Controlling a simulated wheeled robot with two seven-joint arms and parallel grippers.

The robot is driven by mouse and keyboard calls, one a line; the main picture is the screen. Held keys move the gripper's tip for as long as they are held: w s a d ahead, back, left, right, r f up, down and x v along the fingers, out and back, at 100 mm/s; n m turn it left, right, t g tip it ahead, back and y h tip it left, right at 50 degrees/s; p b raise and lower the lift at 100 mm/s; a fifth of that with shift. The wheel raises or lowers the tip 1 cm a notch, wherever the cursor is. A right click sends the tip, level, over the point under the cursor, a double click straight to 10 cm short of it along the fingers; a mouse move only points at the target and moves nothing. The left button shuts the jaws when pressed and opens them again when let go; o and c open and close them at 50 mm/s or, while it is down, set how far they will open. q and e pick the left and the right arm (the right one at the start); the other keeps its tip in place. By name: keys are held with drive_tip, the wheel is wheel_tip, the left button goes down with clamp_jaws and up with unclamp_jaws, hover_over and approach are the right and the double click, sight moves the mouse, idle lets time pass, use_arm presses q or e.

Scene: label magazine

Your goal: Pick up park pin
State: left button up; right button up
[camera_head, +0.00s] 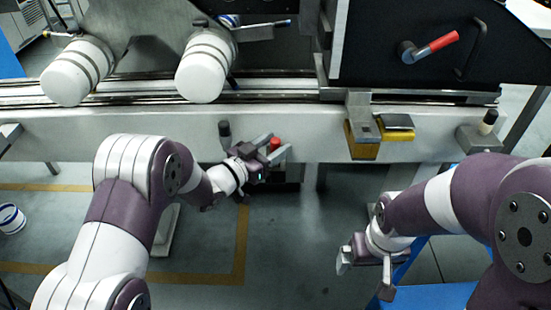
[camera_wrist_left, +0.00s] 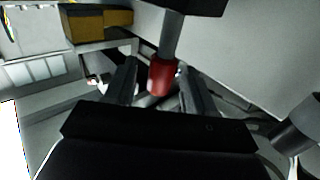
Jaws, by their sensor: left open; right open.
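A short red-ended pin (camera_head: 275,144), which I take as the park pin, sits at the front face of the grey machine beam. In the left wrist view the red end (camera_wrist_left: 162,76) shows on a grey shaft below a dark block. My left gripper (camera_head: 273,148) is open at the pin, with its two fingers on either side of the red end. A gap shows between the red end and the fingers in the wrist view. My right gripper (camera_head: 364,274) is open and empty, low at the right, away from the beam.
A yellow and grey block (camera_head: 362,130) is to the right. White rollers (camera_head: 202,72) and a red-handled lever (camera_head: 433,45) are above. A blue platform (camera_head: 440,297) is at lower right.

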use_arm(q)
drive_tip(key=shift+w+d, duration=0.3)
drive_tip(key=shift+w, duration=0.05)
drive_tip(key=c, duration=1)
drive_tip(key=shift+r, duration=0.1)
drive_tip(key=shift+r, duration=0.1)
